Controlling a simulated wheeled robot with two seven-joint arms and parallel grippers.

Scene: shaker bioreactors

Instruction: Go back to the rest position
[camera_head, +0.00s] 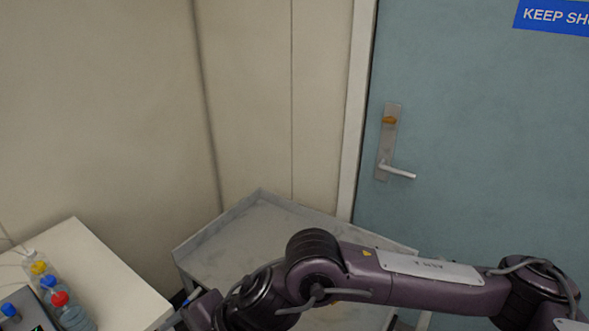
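My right arm (430,285) comes in from the right edge and reaches across the bottom of the view. It bends at a dark joint (313,250) in front of the grey cart and runs on to the lower left, where the bottom edge cuts it off. My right gripper cannot be made out in the picture. My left arm and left gripper are not in view.
A grey tray-topped cart (245,222) stands behind my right arm; its visible top looks empty. A white table (95,262) at the left holds several bottles with coloured caps (60,299) and a device (24,312). A blue-green door (470,130) with a handle (397,170) stands behind.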

